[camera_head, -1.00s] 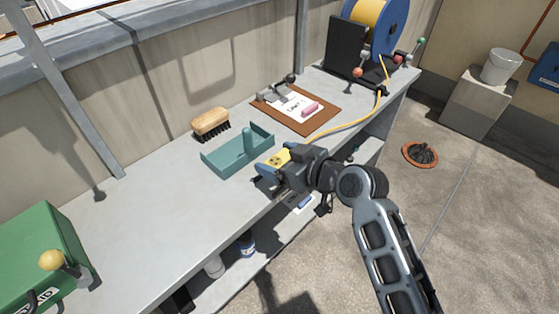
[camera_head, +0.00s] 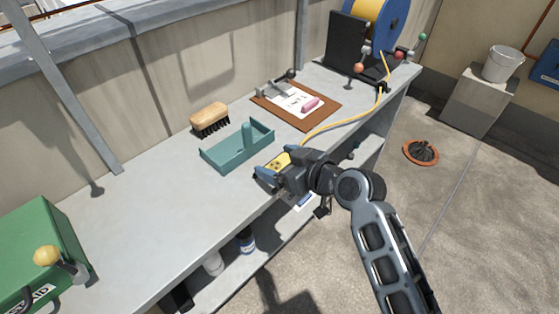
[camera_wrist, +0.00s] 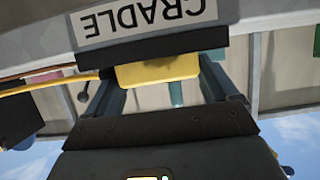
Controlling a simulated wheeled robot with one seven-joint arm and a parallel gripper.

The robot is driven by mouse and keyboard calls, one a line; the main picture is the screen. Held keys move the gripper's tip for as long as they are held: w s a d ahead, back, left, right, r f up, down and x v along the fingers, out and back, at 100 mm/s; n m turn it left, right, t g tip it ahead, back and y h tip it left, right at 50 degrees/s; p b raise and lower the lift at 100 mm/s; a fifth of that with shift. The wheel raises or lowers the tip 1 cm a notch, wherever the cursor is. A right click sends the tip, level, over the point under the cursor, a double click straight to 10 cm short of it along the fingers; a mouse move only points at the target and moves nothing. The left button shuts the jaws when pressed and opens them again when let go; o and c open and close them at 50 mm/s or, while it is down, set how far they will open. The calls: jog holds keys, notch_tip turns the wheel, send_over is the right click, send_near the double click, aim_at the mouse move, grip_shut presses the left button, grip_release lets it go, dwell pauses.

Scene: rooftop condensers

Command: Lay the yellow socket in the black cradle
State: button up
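The yellow socket (camera_head: 280,160) is at the bench's front edge, with dark marks on its top and a yellow cable trailing from it. My gripper (camera_head: 279,167) has a finger on each side of it. In the wrist view, which is upside down, the socket (camera_wrist: 157,71) spans the gap between the fingertips, and my gripper (camera_wrist: 158,74) looks shut on it. The black cradle (camera_wrist: 150,46) shows as a dark bar right against the socket, beside a "CRADLE" label. I cannot tell whether the socket rests in it. My gripper hides the cradle in the head view.
A teal tray (camera_head: 222,165) stands just left of the socket, with a brush (camera_head: 210,118) behind it. A clipboard (camera_head: 322,117) and the cable reel (camera_head: 388,25) are farther right. A green box (camera_head: 40,235) is at the left. The bench between it and the tray is clear.

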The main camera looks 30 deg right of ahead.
jog(key=shift+o, duration=1)
jog(key=shift+r+p, duration=0.5)
jog(key=b+v, duration=0.1)
jog(key=v, duration=1.1)
jog(key=shift+r, duration=0.25)
